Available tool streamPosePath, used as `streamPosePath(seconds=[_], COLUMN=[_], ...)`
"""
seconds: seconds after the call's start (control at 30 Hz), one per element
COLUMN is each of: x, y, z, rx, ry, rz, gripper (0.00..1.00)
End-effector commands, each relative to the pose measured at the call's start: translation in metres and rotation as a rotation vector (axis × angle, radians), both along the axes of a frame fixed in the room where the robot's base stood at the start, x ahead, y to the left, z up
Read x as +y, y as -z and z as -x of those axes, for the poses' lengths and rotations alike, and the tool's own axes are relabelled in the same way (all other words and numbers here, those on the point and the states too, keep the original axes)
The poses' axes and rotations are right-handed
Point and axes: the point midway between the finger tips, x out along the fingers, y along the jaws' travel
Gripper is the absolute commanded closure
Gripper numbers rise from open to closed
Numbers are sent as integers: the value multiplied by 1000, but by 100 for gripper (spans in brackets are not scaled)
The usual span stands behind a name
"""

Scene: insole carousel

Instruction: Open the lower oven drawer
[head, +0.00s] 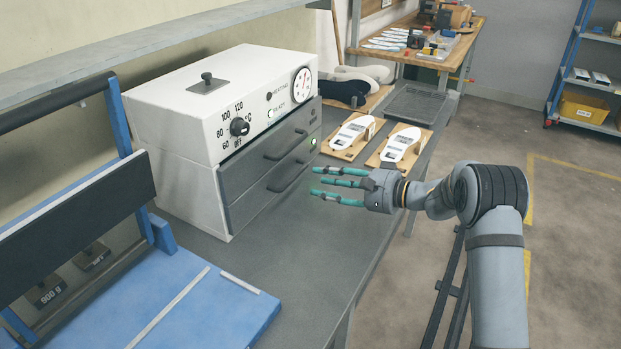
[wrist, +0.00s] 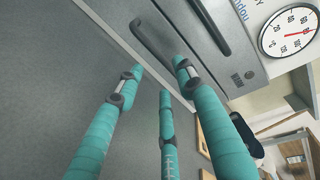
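The white oven (head: 190,145) stands on the grey bench with two dark grey drawers in its front, both looking closed. The lower drawer (head: 250,204) has a dark bar handle (head: 289,175); the upper drawer (head: 240,170) has a similar one (head: 285,146). My gripper (head: 318,181) has three teal fingers, spread and empty, pointing left at the lower drawer's right part. A gap separates the fingertips from the lower handle. In the wrist view, the lower handle (wrist: 152,42) lies just beyond the fingertips (wrist: 160,78), and the upper handle (wrist: 209,22) is to its right.
Two white insoles on wooden boards (head: 352,136) (head: 402,147) lie on the bench right of the oven. A blue stand with a dark panel (head: 80,215) is at the left. The bench top (head: 300,245) in front of the oven is clear. A shelf edge (head: 130,50) runs above.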

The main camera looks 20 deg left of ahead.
Motion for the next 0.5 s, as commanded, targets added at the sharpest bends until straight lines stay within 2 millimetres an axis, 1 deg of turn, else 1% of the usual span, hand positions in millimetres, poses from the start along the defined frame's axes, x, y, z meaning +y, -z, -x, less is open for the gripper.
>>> streamPosePath(seconds=[0.03,0.2,0.33,0.5], x=[11,40,56,65], y=[0,7,11,14], z=[-1,-8,-12,-14], rx=[1,1,1,2], ry=[-3,-2,-1,0], rz=[1,2,2,3], gripper=[63,63,63,63])
